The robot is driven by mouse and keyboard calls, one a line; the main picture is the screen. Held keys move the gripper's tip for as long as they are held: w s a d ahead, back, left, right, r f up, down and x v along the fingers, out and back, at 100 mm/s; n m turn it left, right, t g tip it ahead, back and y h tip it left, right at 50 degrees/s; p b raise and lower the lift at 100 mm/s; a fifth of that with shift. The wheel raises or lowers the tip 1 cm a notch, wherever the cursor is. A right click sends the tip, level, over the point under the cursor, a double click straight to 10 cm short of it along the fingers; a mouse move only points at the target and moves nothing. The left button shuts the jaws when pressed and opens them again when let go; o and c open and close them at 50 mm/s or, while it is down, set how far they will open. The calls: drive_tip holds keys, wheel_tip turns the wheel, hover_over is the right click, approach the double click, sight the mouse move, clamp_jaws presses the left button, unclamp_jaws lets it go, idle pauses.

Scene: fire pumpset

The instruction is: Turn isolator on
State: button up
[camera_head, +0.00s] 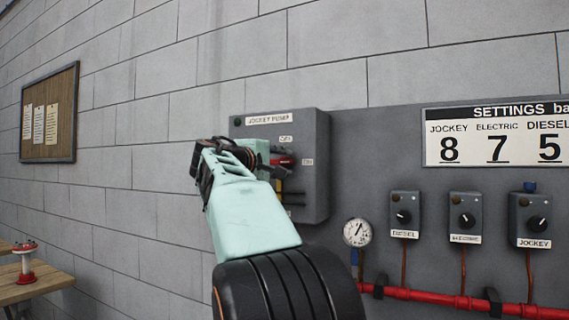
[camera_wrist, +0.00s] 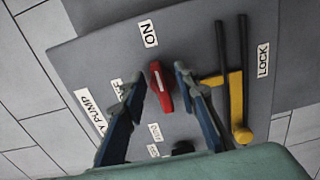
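The grey jockey pump isolator box (camera_head: 318,135) is on the wall panel. Its red handle (camera_head: 285,161) shows just right of my gripper in the head view. In the wrist view the red handle (camera_wrist: 161,88) sits between the two blue fingers of my gripper (camera_wrist: 160,75). The fingers are apart, with gaps visible on both sides, so it is open around the handle. The handle's white-marked end points toward the ON label (camera_wrist: 148,33). Another label (camera_wrist: 117,88), partly covered by a finger, seems to read OFF. In the head view my wrist hides part of the box.
A yellow lever (camera_wrist: 238,100) with black bars stands right of the fingers, near the LOCK label (camera_wrist: 263,58). A pressure gauge (camera_head: 357,232), switch boxes (camera_head: 464,205) and a red pipe (camera_head: 440,298) are to the right. A wooden table (camera_head: 40,283) stands far left.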

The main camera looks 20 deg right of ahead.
drive_tip(key=v, duration=1.1)
drive_tip(key=shift+s, duration=0.15)
